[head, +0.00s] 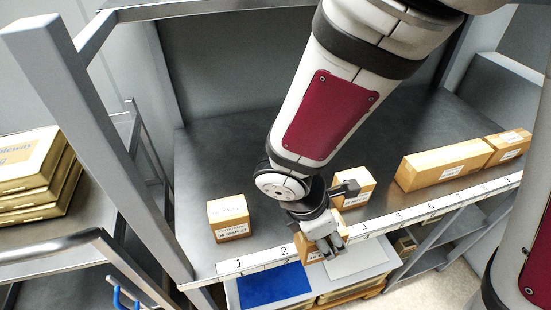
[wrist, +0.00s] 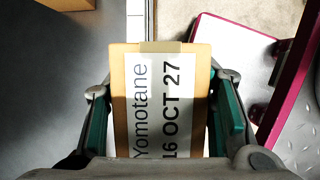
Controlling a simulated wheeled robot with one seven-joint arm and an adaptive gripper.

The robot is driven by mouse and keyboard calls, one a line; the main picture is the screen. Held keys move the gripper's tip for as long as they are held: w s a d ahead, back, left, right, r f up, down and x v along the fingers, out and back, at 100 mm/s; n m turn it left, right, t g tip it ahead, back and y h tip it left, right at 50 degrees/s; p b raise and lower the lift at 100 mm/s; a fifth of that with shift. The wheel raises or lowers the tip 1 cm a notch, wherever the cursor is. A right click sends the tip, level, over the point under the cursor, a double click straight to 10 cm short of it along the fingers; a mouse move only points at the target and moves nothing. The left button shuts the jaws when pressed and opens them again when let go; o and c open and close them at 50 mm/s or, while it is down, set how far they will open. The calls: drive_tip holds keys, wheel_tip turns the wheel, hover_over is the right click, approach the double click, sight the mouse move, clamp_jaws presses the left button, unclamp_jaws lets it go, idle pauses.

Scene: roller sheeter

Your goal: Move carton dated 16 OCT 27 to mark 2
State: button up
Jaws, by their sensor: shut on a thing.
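The carton dated 16 OCT 27 (wrist: 160,75) is between my gripper's two fingers in the wrist view, its label reading "Yomotane". My gripper (wrist: 160,100) is shut on it. In the head view my gripper (head: 327,240) is at the shelf's front edge near mark 3, and part of the held carton (head: 306,250) shows beside the fingers. Whether the carton touches the shelf cannot be told. Mark 2 (head: 284,250) is on the white number strip, left of my gripper. The shelf just behind mark 2 is bare.
A carton (head: 229,218) stands behind mark 1, its label ending in MAR 27. Another carton (head: 354,187) stands behind my gripper. A long carton (head: 440,168) and a smaller one (head: 508,147) stand at the right. A grey post (head: 100,150) rises at the shelf's left.

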drive_tip(key=shift+w+a+f+b, duration=0.15)
drive_tip(key=shift+w+a+b, duration=0.25)
drive_tip(key=shift+a+b, duration=0.1)
drive_tip(key=w+a, duration=0.2)
drive_tip(key=w, duration=0.1)
drive_tip(key=w+a, duration=0.3)
drive_tip(key=w+a+f, duration=0.1)
drive_tip(key=w+a, duration=0.2)
drive_tip(key=shift+w+a+p, duration=0.1)
drive_tip(key=shift+w+p, duration=0.2)
drive_tip(key=shift+p, duration=0.1)
drive_tip(key=shift+f, duration=1.75)
drive_tip(key=shift+f, duration=0.1)
drive_tip(key=o, duration=1.2)
drive_tip(key=shift+o, duration=0.2)
drive_tip(key=v, duration=1.2)
